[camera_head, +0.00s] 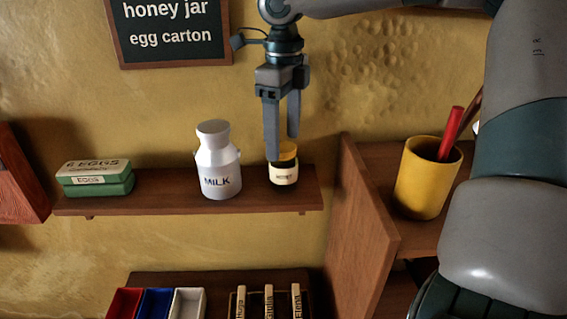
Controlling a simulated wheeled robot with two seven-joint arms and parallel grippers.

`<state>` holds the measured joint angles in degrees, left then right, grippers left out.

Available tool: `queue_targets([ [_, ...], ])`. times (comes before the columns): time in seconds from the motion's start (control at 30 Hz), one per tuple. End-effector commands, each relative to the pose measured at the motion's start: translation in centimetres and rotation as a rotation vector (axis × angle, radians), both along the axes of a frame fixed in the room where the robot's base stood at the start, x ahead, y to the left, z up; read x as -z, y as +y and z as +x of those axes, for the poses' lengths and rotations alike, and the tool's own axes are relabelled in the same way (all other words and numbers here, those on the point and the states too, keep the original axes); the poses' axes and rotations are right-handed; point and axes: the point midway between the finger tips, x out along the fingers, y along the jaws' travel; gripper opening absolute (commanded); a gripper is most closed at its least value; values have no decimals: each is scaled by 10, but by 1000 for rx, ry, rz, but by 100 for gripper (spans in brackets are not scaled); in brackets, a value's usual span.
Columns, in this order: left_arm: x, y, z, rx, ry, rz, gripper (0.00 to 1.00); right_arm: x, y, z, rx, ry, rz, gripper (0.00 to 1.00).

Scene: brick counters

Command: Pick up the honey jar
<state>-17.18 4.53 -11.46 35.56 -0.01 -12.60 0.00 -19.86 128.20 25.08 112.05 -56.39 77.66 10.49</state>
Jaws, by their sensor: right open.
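The honey jar (284,175) is small, with a dark and yellow upper part and a pale label. It stands upright at the right end of a wooden wall shelf (150,205). My right gripper (281,147) points down over the jar, with its two fingers apart. One fingertip overlaps the jar's left upper edge in the picture; whether it touches the jar I cannot tell. The gripper holds nothing that I can see. My left gripper is not in view.
A white milk can (217,165) stands left of the jar, and a green egg carton (95,178) further left. A wooden partition (360,225) rises at the right, with a yellow cup (422,185) behind it. Red, blue and white bins (157,303) sit below.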

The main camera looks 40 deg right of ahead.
Motion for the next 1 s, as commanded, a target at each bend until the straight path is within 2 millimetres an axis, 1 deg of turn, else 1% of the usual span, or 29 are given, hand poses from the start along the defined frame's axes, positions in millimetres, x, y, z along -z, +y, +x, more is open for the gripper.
queue_targets([
  [0.03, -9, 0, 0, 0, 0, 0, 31, 2, 1, -1, -1, 5, 2, 68],
  [0.17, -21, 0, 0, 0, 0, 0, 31, 15, 3, -3, -1, 5, 2, 68],
  [0.3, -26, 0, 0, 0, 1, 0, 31, 32, 2, -2, 1, 4, 1, 68],
  [0.4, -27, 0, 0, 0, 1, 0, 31, 37, 2, -2, 2, 0, 1, 68],
  [0.87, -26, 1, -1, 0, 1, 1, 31, 39, 2, -2, 2, -1, 0, 68],
  [0.97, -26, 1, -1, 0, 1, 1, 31, 38, 2, -2, 2, -1, 0, 47],
  [1.0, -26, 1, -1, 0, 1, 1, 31, 38, 2, -2, 2, -1, 0, 37],
])
